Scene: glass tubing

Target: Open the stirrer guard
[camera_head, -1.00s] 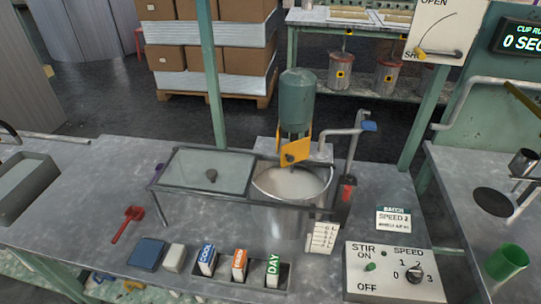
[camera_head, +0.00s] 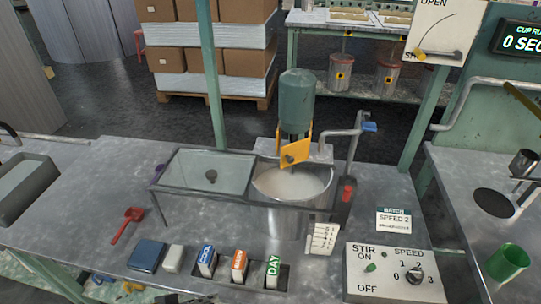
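A framed clear panel with a dark round knob (camera_head: 211,176), seemingly the stirrer guard (camera_head: 190,170), lies flat in a rail frame (camera_head: 235,197) on the bench. It sits to the left of the metal pot (camera_head: 304,218). The pot's round mouth is uncovered and shows pale contents (camera_head: 288,184). A green stirrer motor (camera_head: 297,98) stands above the pot, with an orange-yellow plate (camera_head: 295,153) below it. Neither of my grippers shows in the head view.
A STIR/SPEED control box (camera_head: 390,275) is at front right. COOL, WARM and DAY blocks (camera_head: 239,265) stand in a front tray. A red scoop (camera_head: 127,224) lies at left. Bare bench lies at left.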

